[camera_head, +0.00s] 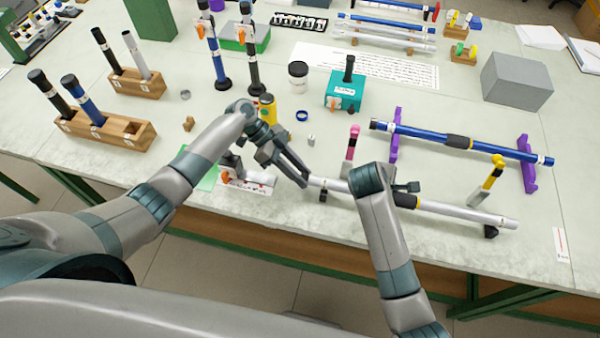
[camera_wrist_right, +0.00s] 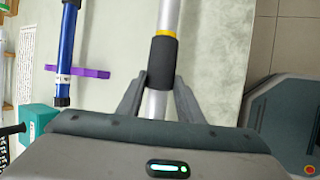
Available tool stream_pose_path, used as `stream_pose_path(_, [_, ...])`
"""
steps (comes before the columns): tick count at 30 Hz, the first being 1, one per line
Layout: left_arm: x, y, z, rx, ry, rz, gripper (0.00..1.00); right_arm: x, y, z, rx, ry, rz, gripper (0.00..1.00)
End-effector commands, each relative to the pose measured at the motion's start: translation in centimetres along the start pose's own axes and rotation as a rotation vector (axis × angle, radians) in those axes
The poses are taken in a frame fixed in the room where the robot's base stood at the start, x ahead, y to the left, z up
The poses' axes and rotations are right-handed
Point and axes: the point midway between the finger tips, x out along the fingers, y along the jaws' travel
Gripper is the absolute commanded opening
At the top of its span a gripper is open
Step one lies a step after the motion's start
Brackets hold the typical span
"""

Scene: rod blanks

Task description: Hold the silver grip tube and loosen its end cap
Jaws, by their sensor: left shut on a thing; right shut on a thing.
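The silver grip tube (camera_head: 455,211) lies along the table's front edge on low black supports. It has a black grip sleeve (camera_wrist_right: 162,62) with a yellow ring. My right gripper (camera_wrist_right: 161,82) is shut on the tube at the black sleeve's near end, one finger on each side. In the head view my right wrist hides part of that grasp. My left gripper (camera_head: 306,183) is shut at the tube's left end, where the end cap sits. The cap itself is mostly hidden between the fingers, so I cannot tell whether it has turned.
A blue tube (camera_head: 490,150) lies on purple stands (camera_head: 529,170) behind the silver one. A pink-topped holder (camera_head: 352,142) and a yellow-black one (camera_head: 492,173) stand close by. A teal box (camera_head: 345,91) and grey box (camera_head: 516,80) stand further back. Wooden racks (camera_head: 136,82) are left.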

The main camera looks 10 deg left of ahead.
Motion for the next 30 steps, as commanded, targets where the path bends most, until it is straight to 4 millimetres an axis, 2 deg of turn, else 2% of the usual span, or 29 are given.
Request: stream_pose_path(30, [0.0, -1.3, 0.2, -0.354, -0.001, 0.339, 0.06, 0.0, 0.0, 0.0, -0.002, 0.001, -0.001, 0.09])
